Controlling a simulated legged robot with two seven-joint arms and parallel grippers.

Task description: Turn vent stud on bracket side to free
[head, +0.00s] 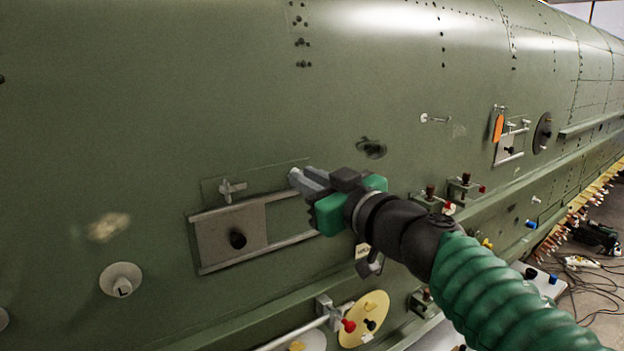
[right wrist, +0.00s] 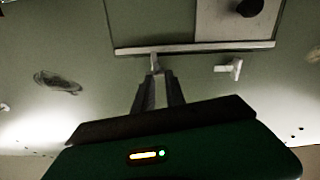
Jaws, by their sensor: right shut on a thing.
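A grey sliding vent plate (head: 220,252) with a black knob (head: 237,240) sits between two rails on the green fuselage skin. Above the upper rail, a T-shaped stud (head: 229,188) stands free at the left; it also shows in the right wrist view (right wrist: 232,68). My right gripper (head: 298,178) is at the upper right end of the vent. Its fingers are shut on a second, pale stud (right wrist: 155,63), which is mostly hidden between the fingertips. The knob also shows in the right wrist view (right wrist: 249,8). My left gripper is not in view.
A dark smudged spot (head: 371,148) lies right of the vent. Below are a yellow disc (head: 364,318) and a red-knobbed fitting (head: 348,325). A similar panel with an orange tag (head: 498,127) is farther right.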

